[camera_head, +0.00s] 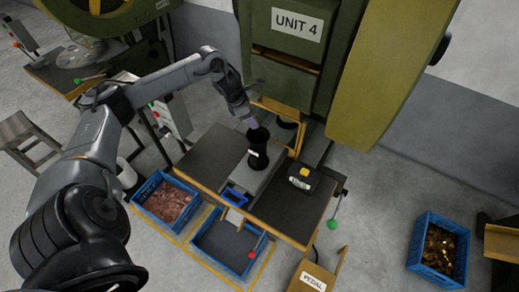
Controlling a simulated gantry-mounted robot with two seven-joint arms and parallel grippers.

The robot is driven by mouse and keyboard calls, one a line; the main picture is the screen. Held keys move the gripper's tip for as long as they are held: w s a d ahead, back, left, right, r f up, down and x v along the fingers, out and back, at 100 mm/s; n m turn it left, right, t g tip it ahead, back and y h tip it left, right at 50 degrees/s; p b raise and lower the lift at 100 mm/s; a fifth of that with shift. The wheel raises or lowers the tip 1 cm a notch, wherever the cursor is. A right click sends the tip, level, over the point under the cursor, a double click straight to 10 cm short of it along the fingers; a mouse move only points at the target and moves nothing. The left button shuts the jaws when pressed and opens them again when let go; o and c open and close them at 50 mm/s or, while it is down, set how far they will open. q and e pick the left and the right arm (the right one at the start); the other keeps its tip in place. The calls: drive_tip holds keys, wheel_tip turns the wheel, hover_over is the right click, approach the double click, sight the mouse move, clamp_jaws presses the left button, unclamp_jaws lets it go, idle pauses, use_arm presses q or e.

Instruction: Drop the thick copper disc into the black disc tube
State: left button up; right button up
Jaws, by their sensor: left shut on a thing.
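The black disc tube (257,155) stands upright on the press table, with a small white label on its side. My left gripper (251,122) comes in from the upper left and points down at the top of the tube. Its fingertips are right at or just above the tube's mouth; I cannot tell whether they touch it. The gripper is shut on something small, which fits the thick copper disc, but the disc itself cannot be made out. My right gripper is not in view.
The dark table (290,208) holds a black box with a yellow button (303,173) and a small blue tray (234,196). The green press (292,60) rises behind. Blue crates stand on the floor: one with copper pieces (140,194), one dark inside (200,246), one with brass-coloured pieces (414,258).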

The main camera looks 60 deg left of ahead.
use_arm(q)
drive_tip(key=o, duration=1.3)
drive_tip(key=shift+c, duration=0.2)
drive_tip(key=shift+r, duration=0.1)
drive_tip(key=b+v, duration=0.1)
drive_tip(key=v, duration=0.9)
drive_tip(key=shift+s+r, duration=0.15)
drive_tip(key=shift+r, duration=0.15)
